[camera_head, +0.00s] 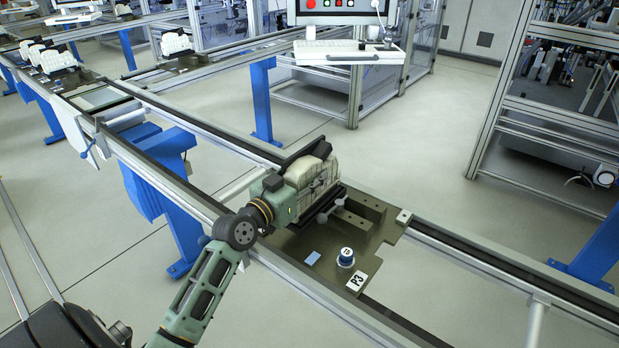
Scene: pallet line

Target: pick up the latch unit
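The latch unit (312,179) is a cream, block-shaped part with ridged sides. It sits over the dark pallet (376,246) marked P3 on the near conveyor. My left gripper (306,182) reaches it from the lower left. A dark finger lies along its upper far edge, and a dark bar runs along its near lower edge. I cannot tell whether that bar is a finger or part of the pallet, or whether the fingers touch the unit. Its underside and the side facing the gripper are hidden. My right gripper is out of view.
Similar cream units (175,43) sit on pallets farther back. A console with a keyboard (348,50) stands behind. The conveyor right of the pallet is clear.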

